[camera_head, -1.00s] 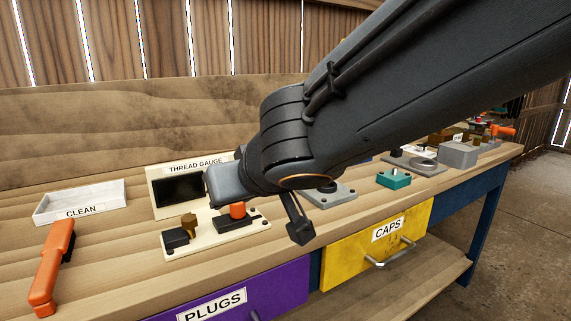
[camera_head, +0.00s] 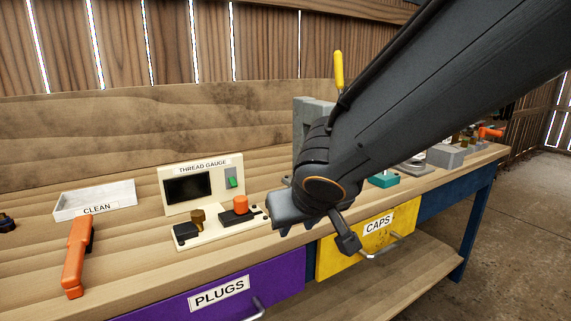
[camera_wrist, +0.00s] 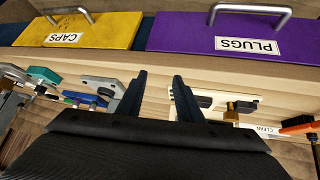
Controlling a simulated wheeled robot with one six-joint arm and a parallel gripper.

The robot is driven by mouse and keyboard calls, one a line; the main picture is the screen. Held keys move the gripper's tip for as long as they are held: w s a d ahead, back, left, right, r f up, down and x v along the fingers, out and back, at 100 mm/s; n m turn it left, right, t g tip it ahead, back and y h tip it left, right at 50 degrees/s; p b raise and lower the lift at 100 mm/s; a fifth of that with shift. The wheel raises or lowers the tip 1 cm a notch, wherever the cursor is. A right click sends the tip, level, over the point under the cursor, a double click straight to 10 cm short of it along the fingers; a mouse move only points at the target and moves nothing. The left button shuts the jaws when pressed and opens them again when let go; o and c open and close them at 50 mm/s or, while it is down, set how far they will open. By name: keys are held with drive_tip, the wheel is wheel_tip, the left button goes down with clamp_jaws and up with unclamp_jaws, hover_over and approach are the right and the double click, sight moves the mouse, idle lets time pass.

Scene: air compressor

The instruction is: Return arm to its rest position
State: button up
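My dark grey arm reaches in from the upper right in the head view and hangs over the bench front near the yellow CAPS drawer (camera_head: 350,252). My gripper (camera_wrist: 158,78) shows in the wrist view with its two black fingers apart and nothing between them. It points toward the bench's front, with the CAPS drawer (camera_wrist: 80,30) and the purple PLUGS drawer (camera_wrist: 195,32) beyond the fingertips.
The wooden bench holds the thread gauge (camera_head: 188,189), a white CLEAN tray (camera_head: 94,200), an orange-handled tool (camera_head: 77,257) and a teal block (camera_head: 383,180). A grey block with a yellow-handled tool (camera_head: 338,70) stands behind my arm. Open floor lies right of the bench.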

drive_tip(key=s+d+f+m+g+p, duration=0.2)
drive_tip(key=s+d+f+g, duration=0.2)
drive_tip(key=s+d, duration=0.2)
drive_tip(key=s+d+f+m+g+h+p, duration=0.1)
drive_tip(key=s+d+f+m+g+p, duration=0.1)
drive_tip(key=s+d, duration=0.4)
drive_tip(key=d+f+g+p, duration=0.1)
drive_tip(key=d+f, duration=0.1)
drive_tip(key=d, duration=0.3)
drive_tip(key=shift+s+f+g+h, duration=0.25)
drive_tip(key=shift+f+g+h, duration=0.05)
drive_tip(key=shift+g, duration=0.1)
idle(0.6)
